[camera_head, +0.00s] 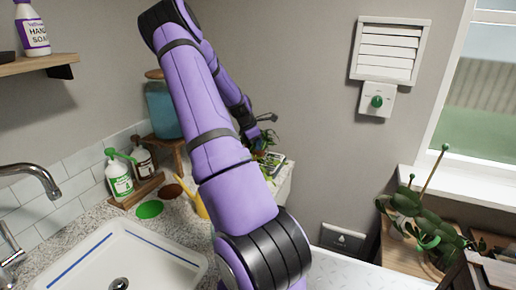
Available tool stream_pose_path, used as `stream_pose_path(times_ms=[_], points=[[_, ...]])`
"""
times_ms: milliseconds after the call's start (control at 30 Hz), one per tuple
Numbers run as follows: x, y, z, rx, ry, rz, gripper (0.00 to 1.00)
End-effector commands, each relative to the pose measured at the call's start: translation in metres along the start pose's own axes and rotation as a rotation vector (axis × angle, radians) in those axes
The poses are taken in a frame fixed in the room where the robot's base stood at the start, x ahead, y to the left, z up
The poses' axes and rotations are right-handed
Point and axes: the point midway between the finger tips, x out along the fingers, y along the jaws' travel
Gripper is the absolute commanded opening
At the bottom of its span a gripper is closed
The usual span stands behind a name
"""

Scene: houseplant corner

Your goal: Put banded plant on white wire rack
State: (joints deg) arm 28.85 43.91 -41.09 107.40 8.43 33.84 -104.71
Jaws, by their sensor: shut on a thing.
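My gripper (256,132) is at the far end of the counter, small and partly hidden behind my purple arm. It is shut on a small potted plant with green leaves (269,138), which I take to be the banded plant. Its pot is mostly hidden, so its band does not show clearly. More greenery and a pale flat thing (276,160) lie just below the plant; whether they touch it I cannot tell. I cannot make out a white wire rack for sure; a white patterned surface (345,272) shows at the lower middle.
A white sink (150,262) with a faucet (32,172) is at the lower left. Bottles (118,175), a blue container (163,108) and a yellow watering can (196,199) stand on the counter. Leafy plants (420,225) crowd a wooden stand (398,258) at right.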

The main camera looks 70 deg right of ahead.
Motion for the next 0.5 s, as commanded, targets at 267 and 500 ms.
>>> stream_pose_path(times_ms=[267, 500], points=[[0.0129, 0.0004, -0.0049, 0.001, 0.0, 0.001, 0.0], [0.0148, 0.0001, -0.0059, 0.0, 0.0, 0.0, 0.18]])
